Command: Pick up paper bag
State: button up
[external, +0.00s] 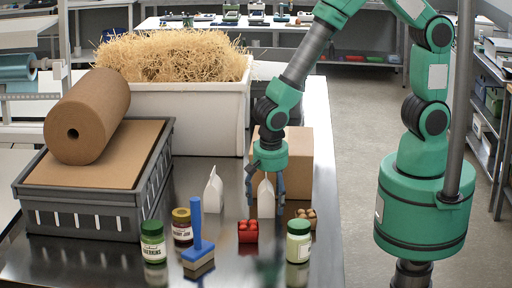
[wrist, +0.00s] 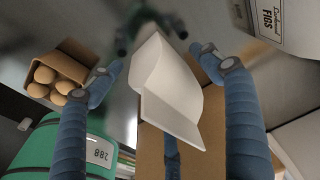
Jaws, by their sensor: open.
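Two white paper bags stand on the metal table in the external view. One white bag (external: 266,198) is at my gripper, in front of a cardboard box; the other white bag (external: 213,190) stands to its left. My gripper (external: 266,203) points down with its blue fingers open, one on each side of the nearer bag. In the wrist view a white bag (wrist: 176,92) lies between the two spread fingers of my gripper (wrist: 157,66), with a gap visible on both sides. I cannot tell whether a finger touches it.
The cardboard box (external: 297,150) stands close behind my gripper. In front are a red punnet (external: 248,232), a brown punnet (external: 307,214), jars (external: 299,242) and a blue-handled brush (external: 197,240). A grey crate (external: 90,205) with a brown roll (external: 88,115) is left; a straw-filled white bin (external: 190,115) stands behind.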

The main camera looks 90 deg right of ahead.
aim_at(270, 186)
jog(key=c, duration=1.5)
jog(key=shift+r+p, duration=0.5)
jog(key=shift+r, duration=4.5)
